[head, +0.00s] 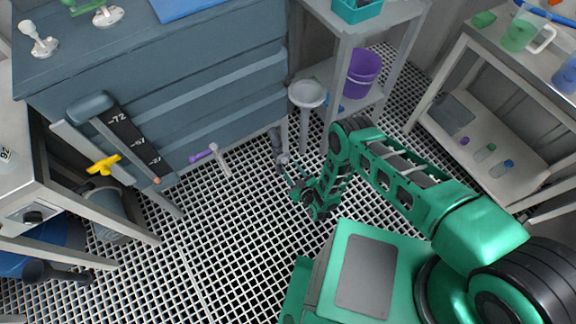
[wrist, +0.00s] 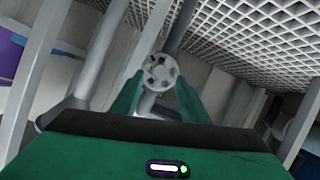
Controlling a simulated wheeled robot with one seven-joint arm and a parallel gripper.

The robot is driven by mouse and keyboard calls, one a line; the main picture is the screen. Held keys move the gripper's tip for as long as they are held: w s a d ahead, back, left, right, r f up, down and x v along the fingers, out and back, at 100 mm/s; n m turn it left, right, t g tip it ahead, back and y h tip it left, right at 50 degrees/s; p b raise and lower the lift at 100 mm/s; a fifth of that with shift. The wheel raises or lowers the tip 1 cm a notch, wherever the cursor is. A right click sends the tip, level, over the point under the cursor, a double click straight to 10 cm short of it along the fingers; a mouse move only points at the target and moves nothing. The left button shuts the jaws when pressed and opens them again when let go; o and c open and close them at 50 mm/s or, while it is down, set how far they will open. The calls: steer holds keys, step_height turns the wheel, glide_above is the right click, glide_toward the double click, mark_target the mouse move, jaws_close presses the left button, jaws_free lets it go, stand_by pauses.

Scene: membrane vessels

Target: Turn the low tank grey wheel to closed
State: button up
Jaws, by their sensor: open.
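A small round grey wheel (wrist: 160,72) with holes in its face shows in the wrist view. It sits on a grey pipe, between and beyond my two green fingertips. In the head view a small grey fitting (head: 283,159) low beside the blue-grey tank (head: 200,80) seems to be this wheel; its marks are too small to read. My gripper (head: 297,178) is open just in front of it, low over the grated floor. The wrist view shows its fingers (wrist: 160,97) apart with nothing held. I cannot tell whether they touch the wheel.
A grey funnel-topped pipe (head: 306,95) stands close behind my gripper. A shelf with a purple bucket (head: 361,72) is behind it. A purple-handled valve (head: 203,154) and a yellow handle (head: 104,165) are to the left. The grated floor (head: 215,235) is clear in front.

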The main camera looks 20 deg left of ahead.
mark_target(287, 163)
steer(key=shift+x, duration=2.15)
jaws_close()
